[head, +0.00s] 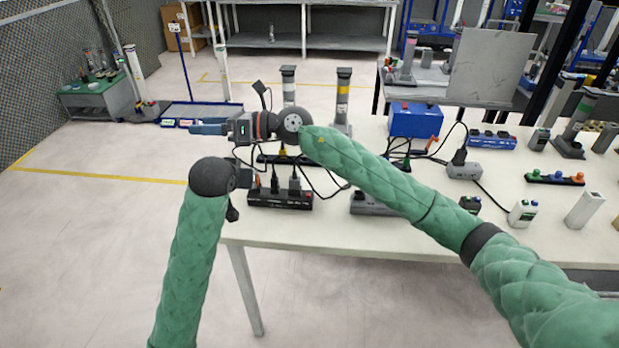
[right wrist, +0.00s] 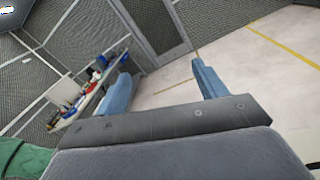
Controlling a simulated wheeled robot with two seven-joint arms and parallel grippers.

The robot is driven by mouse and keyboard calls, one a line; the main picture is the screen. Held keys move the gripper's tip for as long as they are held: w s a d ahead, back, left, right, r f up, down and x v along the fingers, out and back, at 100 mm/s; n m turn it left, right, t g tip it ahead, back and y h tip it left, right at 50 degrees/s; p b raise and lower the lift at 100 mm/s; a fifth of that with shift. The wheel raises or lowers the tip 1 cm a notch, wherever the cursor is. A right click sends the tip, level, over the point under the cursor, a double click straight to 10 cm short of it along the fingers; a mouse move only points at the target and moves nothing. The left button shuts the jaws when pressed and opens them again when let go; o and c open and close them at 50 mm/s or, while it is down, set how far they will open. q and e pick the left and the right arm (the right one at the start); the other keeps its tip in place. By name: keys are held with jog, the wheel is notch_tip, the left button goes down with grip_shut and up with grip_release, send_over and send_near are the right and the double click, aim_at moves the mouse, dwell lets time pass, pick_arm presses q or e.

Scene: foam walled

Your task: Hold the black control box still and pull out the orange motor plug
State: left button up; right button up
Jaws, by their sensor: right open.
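A black box with several dark plugs and cables on top (head: 280,200) sits at the table's front left edge. I cannot tell for sure that it is the control box. Behind it a dark strip (head: 268,158) carries a small yellow-orange plug (head: 283,151); whether that is the motor plug is unclear. My left gripper (head: 243,178) is low at the box's left end, mostly hidden by its own wrist; its jaws are not readable. My right gripper (head: 198,128) is raised above and left of the box, pointing left. Its blue fingers are apart and empty in the right wrist view (right wrist: 160,85).
The white table (head: 420,235) extends right. A blue box (head: 415,120), a grey socket block (head: 464,170), a strip of coloured knobs (head: 554,178) and grey posts (head: 343,98) stand on it. Loose black cables run among them. Left of the table is open floor.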

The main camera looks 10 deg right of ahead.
jog(key=w+d+f+n+h, duration=0.1)
jog(key=w+d+f+h, duration=0.1)
jog(key=d+f+h, duration=0.2)
jog(key=w+d+f+g+h, duration=0.1)
jog(key=w+d+f+h, duration=0.1)
jog(key=d+f+h, duration=0.2)
jog(key=w+d+f+n+h, duration=0.1)
jog(key=w+d+f+h, duration=0.1)
jog(key=d+f+h, duration=0.2)
jog(key=shift+w+d+f+n+g, duration=0.15)
jog(key=shift+d+f, duration=0.8)
jog(key=shift+d, duration=0.15)
jog(key=shift+w+d+f+n+g, duration=0.1)
jog(key=shift+d+f+n+g, duration=0.05)
jog(key=shift+d+f, duration=0.85)
jog(key=g+h, duration=0.1)
jog(key=h, duration=0.5)
send_over(310, 197)
jog(key=w, duration=0.2)
jog(key=f, duration=0.5)
jog(key=shift+s+f, duration=0.2)
jog(key=shift+f, duration=4)
